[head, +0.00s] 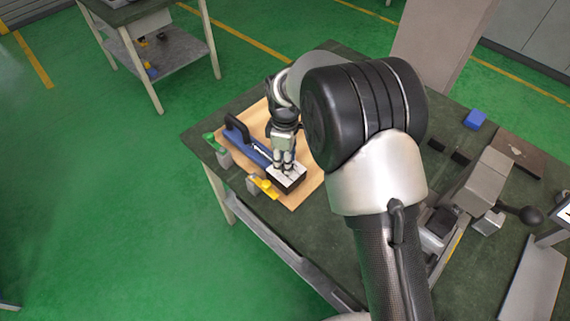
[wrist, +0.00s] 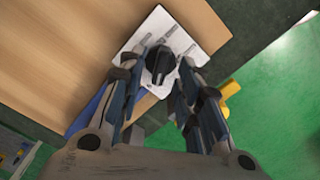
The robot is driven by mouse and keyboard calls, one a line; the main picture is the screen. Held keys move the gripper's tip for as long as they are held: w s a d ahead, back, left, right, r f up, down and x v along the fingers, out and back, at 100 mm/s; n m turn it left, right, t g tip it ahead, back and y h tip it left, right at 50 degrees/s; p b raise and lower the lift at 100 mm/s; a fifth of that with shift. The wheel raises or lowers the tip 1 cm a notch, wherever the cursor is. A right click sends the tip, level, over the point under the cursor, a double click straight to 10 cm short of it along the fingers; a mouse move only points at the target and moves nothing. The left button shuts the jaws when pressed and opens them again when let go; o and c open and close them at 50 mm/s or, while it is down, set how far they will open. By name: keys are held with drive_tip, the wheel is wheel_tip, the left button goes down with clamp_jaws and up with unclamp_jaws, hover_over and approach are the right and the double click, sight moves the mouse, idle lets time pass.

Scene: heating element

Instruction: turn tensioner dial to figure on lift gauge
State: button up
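The dial is a black knob (wrist: 160,62) on a white plate with small markings (wrist: 185,38), too small to read. In the head view the plate tops a dark box (head: 288,179) on a wooden board. My gripper (head: 284,164) points down over this box. In the wrist view the two fingers of my gripper (wrist: 162,72) are apart, one on each side of the knob. I cannot tell whether they touch it. A white panel, cut off at the right edge (head: 565,214), may be the lift gauge; no figure on it is legible.
The wooden board (head: 305,188) lies on a dark green bench (head: 340,52). A blue tool with a black handle (head: 247,143) lies left of the box, with yellow (head: 265,187) and green (head: 209,138) parts nearby. A vise (head: 484,182) and a blue block (head: 475,119) are at the right.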

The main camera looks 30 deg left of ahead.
drive_tip(key=shift+f, duration=0.7)
drive_tip(key=shift+c, duration=0.3)
clamp_jaws()
